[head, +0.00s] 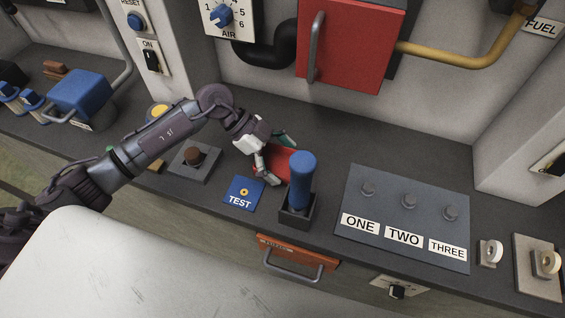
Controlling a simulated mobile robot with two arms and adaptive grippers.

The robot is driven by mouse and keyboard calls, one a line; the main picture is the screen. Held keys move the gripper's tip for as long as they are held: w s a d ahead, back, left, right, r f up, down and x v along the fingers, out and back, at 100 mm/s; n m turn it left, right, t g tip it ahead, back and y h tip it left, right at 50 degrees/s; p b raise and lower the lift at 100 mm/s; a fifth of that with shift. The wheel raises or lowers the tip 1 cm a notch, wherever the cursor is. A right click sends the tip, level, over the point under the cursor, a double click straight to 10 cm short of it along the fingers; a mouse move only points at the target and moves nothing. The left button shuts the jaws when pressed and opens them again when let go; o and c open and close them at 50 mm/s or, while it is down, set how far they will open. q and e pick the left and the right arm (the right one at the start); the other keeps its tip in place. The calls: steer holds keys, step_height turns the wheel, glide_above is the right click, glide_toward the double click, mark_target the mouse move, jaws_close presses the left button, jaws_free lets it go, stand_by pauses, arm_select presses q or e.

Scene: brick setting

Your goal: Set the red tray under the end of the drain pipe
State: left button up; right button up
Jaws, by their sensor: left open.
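A flat red piece, which looks like the red tray (279,166), lies on the dark counter, partly hidden behind the blue lever and my gripper. My left gripper (281,160) is open with its fingers right at this red piece, one finger on its far side and one on its near side. I cannot tell whether they touch it. No pipe is marked as the drain pipe; a black bent pipe (283,45) runs on the wall beside the red door. My right gripper is not in view.
A blue lever (301,180) stands upright close to the gripper. A TEST plate (243,193) and a brown-knobbed plate (194,162) lie to its left. A panel marked ONE, TWO, THREE (385,235) is at right. The counter behind the lever and panel is clear.

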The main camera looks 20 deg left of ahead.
arm_select(q)
steer(key=c, duration=1.4)
step_height(320, 180, up, 10)
step_height(320, 180, up, 14)
steer(key=r+p, duration=0.1)
steer(key=p, duration=0.7)
glide_above(282, 167)
steer(key=s+a+f+n+t+b, duration=0.1)
steer(key=a+f+n+t+b, duration=0.1)
steer(key=f+b, duration=0.1)
steer(key=s+a+f+n+t+y+b, duration=0.1)
steer(key=a+f+n+b, duration=0.1)
steer(key=f, duration=0.4)
steer(key=s+a+f+n+t+b, duration=0.2)
steer(key=f+n+b, duration=0.1)
steer(key=f, duration=0.1)
steer(key=shift+s+f+t+y+b, duration=0.1)
steer(key=shift+f+t+y+b, duration=0.2)
steer(key=shift+f+b, duration=0.1)
